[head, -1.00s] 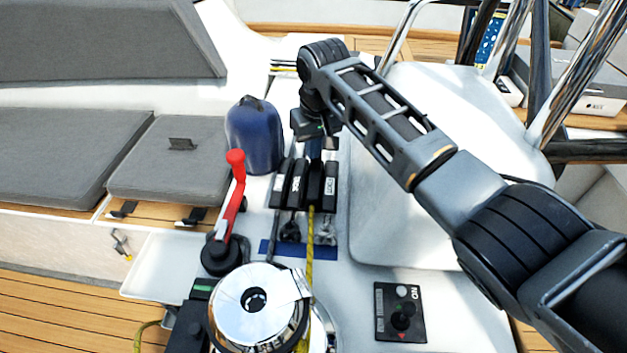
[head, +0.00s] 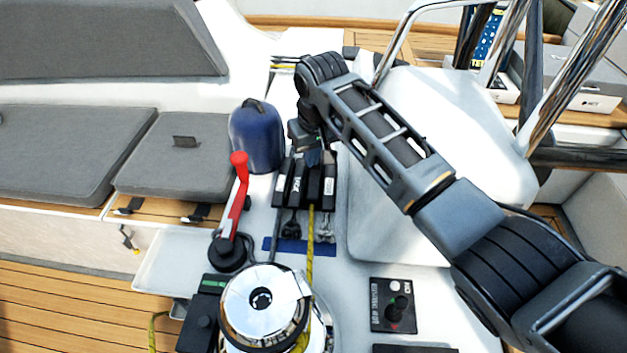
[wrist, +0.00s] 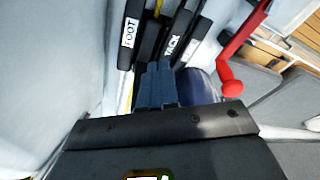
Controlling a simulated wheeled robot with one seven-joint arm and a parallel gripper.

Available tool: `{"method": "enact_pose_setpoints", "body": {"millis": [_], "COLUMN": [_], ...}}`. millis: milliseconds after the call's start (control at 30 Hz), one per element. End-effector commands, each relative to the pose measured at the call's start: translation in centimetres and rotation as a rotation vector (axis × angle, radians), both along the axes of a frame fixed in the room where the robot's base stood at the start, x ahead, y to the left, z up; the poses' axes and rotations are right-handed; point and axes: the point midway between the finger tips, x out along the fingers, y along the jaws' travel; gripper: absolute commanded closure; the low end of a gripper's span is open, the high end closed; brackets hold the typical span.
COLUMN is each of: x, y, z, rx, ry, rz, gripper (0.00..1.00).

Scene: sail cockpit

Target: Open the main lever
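A row of black clutch levers lies at the middle of the head view. The right one (head: 329,182) carries a white label, which reads FOOT in the wrist view (wrist: 129,33). Another reads TACK in the wrist view (wrist: 174,45). Between these two is a lever (head: 314,185) with no label visible to me, in line with the yellow rope; I cannot confirm it is the main lever. My gripper (wrist: 158,68) has its blue fingers side by side, seemingly shut, with the tips at this lever's end. I cannot tell whether they touch it. My wrist partly hides the levers' far ends.
A red winch handle (head: 235,205) stands left of the levers, and a chrome winch (head: 262,300) is in front. A dark blue rounded object (head: 256,138) stands close on the left. A white raised panel (head: 455,100) and a small control panel (head: 393,305) are to the right.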

Motion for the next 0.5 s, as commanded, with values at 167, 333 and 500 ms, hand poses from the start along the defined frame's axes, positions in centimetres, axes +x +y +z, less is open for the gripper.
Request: {"method": "enact_pose_setpoints", "body": {"millis": [167, 333, 500], "x": [0.0, 0.0, 0.0], "y": [0.0, 0.0, 0.0], "z": [1.7, 3.2, 4.1], "rx": [0.001, 0.0, 0.0], "ry": [-0.002, -0.001, -0.001], "rz": [0.0, 0.001, 0.0], "gripper": [1.0, 1.0, 1.0]}}
